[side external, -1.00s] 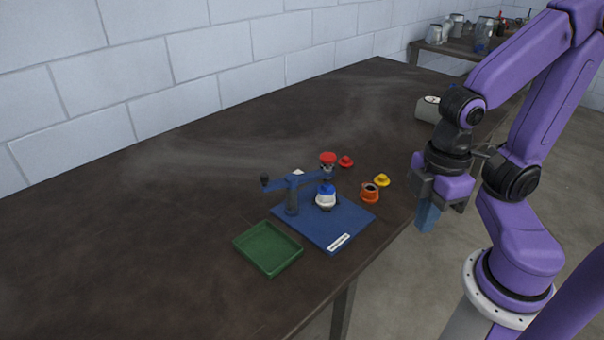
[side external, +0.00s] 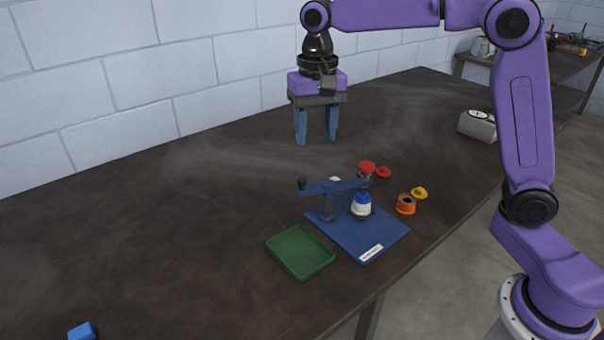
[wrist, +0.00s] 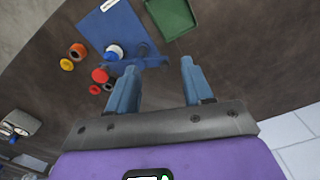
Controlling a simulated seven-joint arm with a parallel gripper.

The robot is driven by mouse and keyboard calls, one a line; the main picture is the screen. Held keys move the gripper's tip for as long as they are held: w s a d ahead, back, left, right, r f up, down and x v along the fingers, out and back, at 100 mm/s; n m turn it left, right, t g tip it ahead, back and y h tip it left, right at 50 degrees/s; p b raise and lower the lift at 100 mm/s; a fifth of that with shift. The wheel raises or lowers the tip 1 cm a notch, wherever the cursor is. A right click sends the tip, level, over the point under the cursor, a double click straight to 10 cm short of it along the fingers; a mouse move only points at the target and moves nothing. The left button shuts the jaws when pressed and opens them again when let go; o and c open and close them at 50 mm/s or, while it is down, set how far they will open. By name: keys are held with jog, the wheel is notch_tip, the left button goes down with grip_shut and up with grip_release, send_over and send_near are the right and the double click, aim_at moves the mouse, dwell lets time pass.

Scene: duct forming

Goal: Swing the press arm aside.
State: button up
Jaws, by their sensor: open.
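The press arm (side external: 340,187) is a blue bar on a post standing on a blue base plate (side external: 345,246). The head is close to a white-and-blue part (side external: 361,206) on the plate. My gripper (side external: 316,139) points down, open and empty, above the table behind the press. In the wrist view, my open fingers (wrist: 160,68) show with the press arm (wrist: 150,61) beyond them, partly hidden by the left finger.
A green tray (side external: 300,252) lies left of the plate. An orange cup (side external: 405,204), a yellow piece (side external: 420,193) and a red piece (side external: 384,172) lie to the right. A grey gauge box (side external: 478,125) is farther back. A blue block (side external: 82,331) lies front left. The left table is mostly clear.

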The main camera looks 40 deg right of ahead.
aim_at(302, 178)
jog(key=w+d+r+m, duration=0.1)
jog(key=w+d+m, duration=0.2)
jog(key=w+m, duration=0.35)
jog(key=shift+n, duration=0.65)
jog(key=f, duration=0.5)
jog(key=w+f, duration=0.1)
jog(key=f, duration=1.1)
jog(key=shift+w+f, duration=0.15)
jog(key=shift+w, duration=0.15)
grip_shut()
